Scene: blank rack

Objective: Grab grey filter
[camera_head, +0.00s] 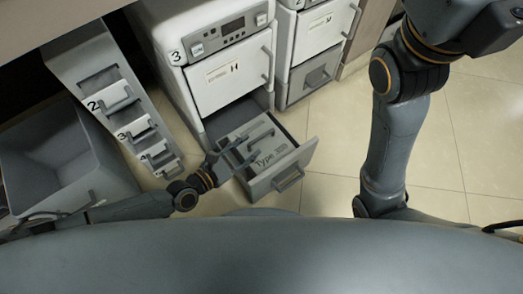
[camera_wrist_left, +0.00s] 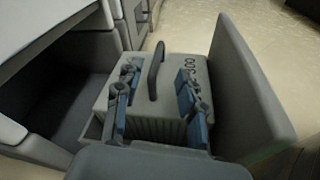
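The grey filter (camera_head: 272,148) is a pale grey block with printed "Type" lettering, lying in an open lower drawer (camera_head: 291,168). In the left wrist view the filter (camera_wrist_left: 118,97) shows a dark arched handle (camera_wrist_left: 156,68) on its top and ribbed sides. My left gripper (camera_head: 240,150) is over the filter in the drawer. In the left wrist view its two blue-padded fingers (camera_wrist_left: 158,88) stand apart, one on each side of the handle, with a visible gap to it. Whether the fingers touch the filter's top is unclear. My right gripper is out of view.
The drawer belongs to a white machine (camera_head: 222,62) marked 3; a similar machine (camera_head: 318,35) stands to its right. A sloped rack (camera_head: 82,62) with numbered slots stands to the left, beside a grey bin (camera_head: 52,160). Tiled floor (camera_head: 345,130) is clear right of the drawer.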

